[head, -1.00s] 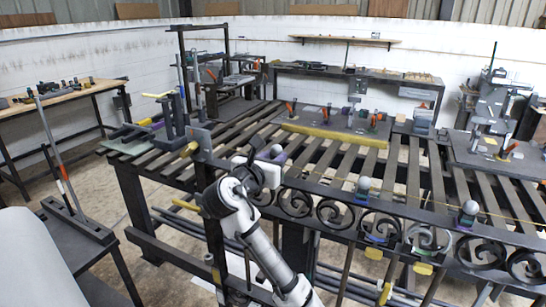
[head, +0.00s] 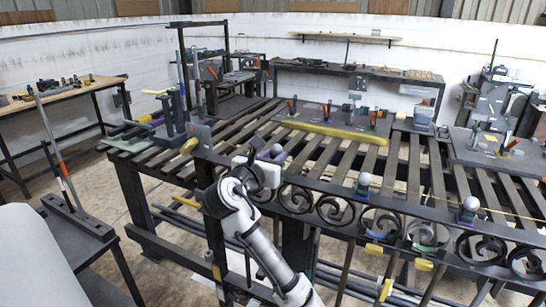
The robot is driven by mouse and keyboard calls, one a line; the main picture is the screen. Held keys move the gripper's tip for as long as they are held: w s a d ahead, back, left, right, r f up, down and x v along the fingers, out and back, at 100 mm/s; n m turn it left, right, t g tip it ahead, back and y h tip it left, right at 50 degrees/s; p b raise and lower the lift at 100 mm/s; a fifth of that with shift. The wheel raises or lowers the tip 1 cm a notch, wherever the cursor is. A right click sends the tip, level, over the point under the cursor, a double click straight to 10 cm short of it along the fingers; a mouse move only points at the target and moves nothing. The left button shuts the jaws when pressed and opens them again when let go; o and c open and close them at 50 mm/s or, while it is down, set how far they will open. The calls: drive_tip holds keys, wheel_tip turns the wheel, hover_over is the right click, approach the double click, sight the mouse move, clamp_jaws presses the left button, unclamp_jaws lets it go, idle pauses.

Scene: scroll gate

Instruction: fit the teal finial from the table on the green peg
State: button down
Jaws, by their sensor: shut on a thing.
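My gripper (head: 268,164) is at the left part of the black scrollwork gate, close to its top rail, in the head view. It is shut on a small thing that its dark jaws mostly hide. A grey ball (head: 277,151) with a purple patch (head: 282,157) shows right at the jaws; I cannot tell whether the ball is held or stands behind them. Two more grey balls stand along the rail, one at the middle (head: 364,179) and one farther right (head: 470,204), each on a small coloured base. I cannot make out a teal finial or a green peg for certain.
The scrollwork gate (head: 335,211) runs along the near edge of a slatted bench (head: 330,161). A yellow bar (head: 334,134) and upright clamps lie behind it. A side stand with a tilted rod (head: 60,165) is at the left. Open air lies above the rail.

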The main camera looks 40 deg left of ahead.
drive_tip(key=shift+f+b, duration=0.5)
drive_tip(key=shift+f, duration=0.8)
idle(0.4)
drive_tip(key=c, duration=1.1)
unclamp_jaws()
drive_tip(key=shift+s, duration=0.1)
drive_tip(key=b+v, duration=0.3)
drive_tip(key=v, duration=1)
drive_tip(key=shift+s, duration=0.35)
